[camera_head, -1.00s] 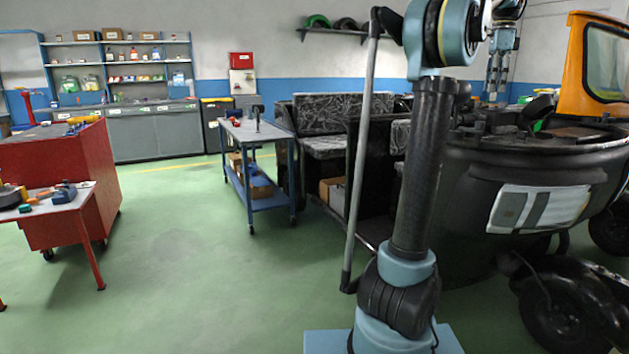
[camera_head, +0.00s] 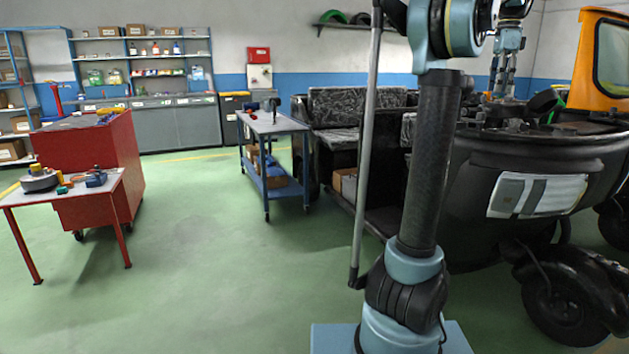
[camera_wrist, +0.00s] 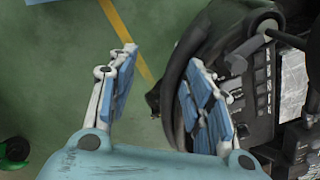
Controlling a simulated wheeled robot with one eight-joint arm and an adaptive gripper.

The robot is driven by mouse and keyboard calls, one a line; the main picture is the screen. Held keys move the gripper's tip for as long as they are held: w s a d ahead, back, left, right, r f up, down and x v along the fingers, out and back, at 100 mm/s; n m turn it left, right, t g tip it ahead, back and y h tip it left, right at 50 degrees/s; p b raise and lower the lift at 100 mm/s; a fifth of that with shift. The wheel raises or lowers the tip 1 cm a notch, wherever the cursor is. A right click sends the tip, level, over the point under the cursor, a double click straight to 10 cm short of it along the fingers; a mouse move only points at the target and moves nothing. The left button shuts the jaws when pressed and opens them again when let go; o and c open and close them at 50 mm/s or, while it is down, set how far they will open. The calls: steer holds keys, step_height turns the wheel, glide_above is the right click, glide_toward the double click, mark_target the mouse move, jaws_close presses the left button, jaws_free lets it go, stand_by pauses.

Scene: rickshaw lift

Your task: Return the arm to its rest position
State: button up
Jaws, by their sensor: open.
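My gripper (camera_wrist: 158,95) is open and empty in the wrist view, its two blue-padded fingers spread apart. Below it in that view are the green floor with a yellow line and the dark vehicle parts (camera_wrist: 240,80). In the head view my arm stands upright at the right of centre and bends at the top edge. Part of the arm's far end shows at the upper right, above the rickshaw, but the fingers are not clear there. The black rickshaw (camera_head: 470,185) with its orange cab frame (camera_head: 590,60) stands behind and to the right of my arm.
A blue trolley (camera_head: 275,125) stands left of the rickshaw. A red cabinet (camera_head: 95,150) and a small red-legged table (camera_head: 75,190) with tools stand at left. Shelves and grey cabinets (camera_head: 170,125) line the back wall. The green floor (camera_head: 220,260) at centre left is clear.

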steer(key=s+a+f+n, duration=0.35)
steer(key=a+f, duration=0.25)
steer(key=a, duration=0.2)
steer(key=s+a+f+n+t, duration=0.1)
steer(key=s+a+f+n, duration=0.1)
steer(key=a+f+n, duration=0.5)
steer(key=s+a+f+n, duration=0.1)
steer(key=s+a+f, duration=0.3)
steer(key=a, duration=0.6)
steer(key=s+a+f+n, duration=0.3)
steer(key=s+a+f, duration=0.1)
steer(key=f, duration=0.5)
steer(key=s+a+f+n, duration=0.3)
steer(key=s+a+f, duration=0.1)
steer(key=f, duration=0.5)
steer(key=s+a+f+n+t, duration=0.1)
steer(key=s+a+f+n, duration=0.3)
steer(key=f, duration=0.5)
steer(key=shift+s+f, duration=0.3)
steer(key=shift+s, duration=0.95)
